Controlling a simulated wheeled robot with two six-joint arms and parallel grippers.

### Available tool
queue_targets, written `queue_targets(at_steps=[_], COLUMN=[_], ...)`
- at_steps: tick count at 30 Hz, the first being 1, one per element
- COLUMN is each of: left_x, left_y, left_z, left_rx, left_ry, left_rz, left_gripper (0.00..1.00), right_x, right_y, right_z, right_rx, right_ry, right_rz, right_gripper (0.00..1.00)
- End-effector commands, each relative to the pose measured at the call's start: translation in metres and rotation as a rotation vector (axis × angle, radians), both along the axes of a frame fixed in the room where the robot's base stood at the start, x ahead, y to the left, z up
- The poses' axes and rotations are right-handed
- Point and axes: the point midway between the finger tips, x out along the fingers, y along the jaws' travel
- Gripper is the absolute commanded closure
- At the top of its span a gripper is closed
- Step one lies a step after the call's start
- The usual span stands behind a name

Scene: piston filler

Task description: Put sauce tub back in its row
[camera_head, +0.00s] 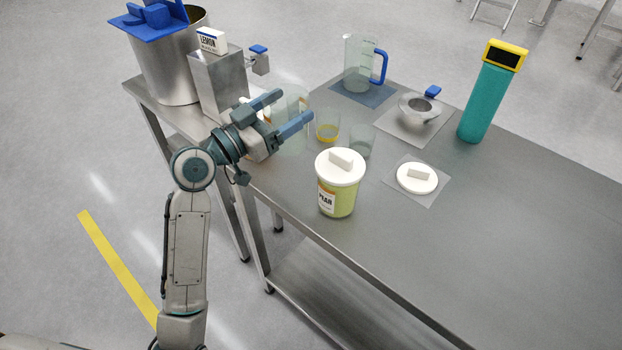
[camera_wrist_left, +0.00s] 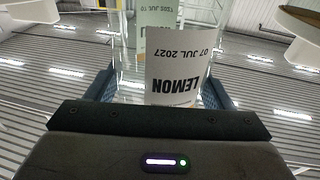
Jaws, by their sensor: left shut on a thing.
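My left gripper (camera_head: 294,106) is shut on a clear tub (camera_head: 291,122) near the table's left end. The wrist view shows a white label reading LEMON, 07 JUL 2027 (camera_wrist_left: 178,75) upside down between the fingers, with a second, greenish label (camera_wrist_left: 157,42) behind it. A yellow-green tub labelled PEAR (camera_head: 338,198) with a white lid stands upright on the table, to the right of and nearer than the gripper. Whether the held tub touches the table is unclear; the gripper partly hides it. My right gripper is not in view.
Small clear cups (camera_head: 327,133) and (camera_head: 361,145) stand just right of the held tub. A steel filler (camera_head: 218,85) with a LEMON sign (camera_head: 212,40) is behind left. A jug (camera_head: 358,65), steel funnel (camera_head: 416,108), teal cylinder (camera_head: 485,103) and white lid (camera_head: 417,178) stand farther right. The table's right part is clear.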

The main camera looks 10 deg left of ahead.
Motion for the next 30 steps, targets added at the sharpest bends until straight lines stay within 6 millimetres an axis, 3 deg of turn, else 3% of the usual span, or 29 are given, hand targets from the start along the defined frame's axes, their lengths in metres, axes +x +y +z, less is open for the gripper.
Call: queue_targets(at_steps=[5, 12, 24, 30], left_x=[0.005, 0.004, 0.004, 0.004], left_y=[-0.001, -0.001, -0.001, -0.001], left_z=[-0.007, -0.049, -0.095, -0.097], left_rx=[0.000, -0.003, -0.001, -0.001], left_ry=[0.003, 0.007, 0.004, 0.000], left_rz=[-0.033, -0.033, -0.033, -0.032], left_gripper=[0.66, 0.66, 0.66, 0.66], right_x=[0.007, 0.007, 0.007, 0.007], right_y=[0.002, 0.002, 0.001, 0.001], right_z=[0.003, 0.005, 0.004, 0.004], right_rx=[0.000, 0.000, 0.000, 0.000], right_ry=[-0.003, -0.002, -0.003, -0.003], right_rz=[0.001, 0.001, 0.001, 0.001], right_gripper=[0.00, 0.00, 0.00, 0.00])
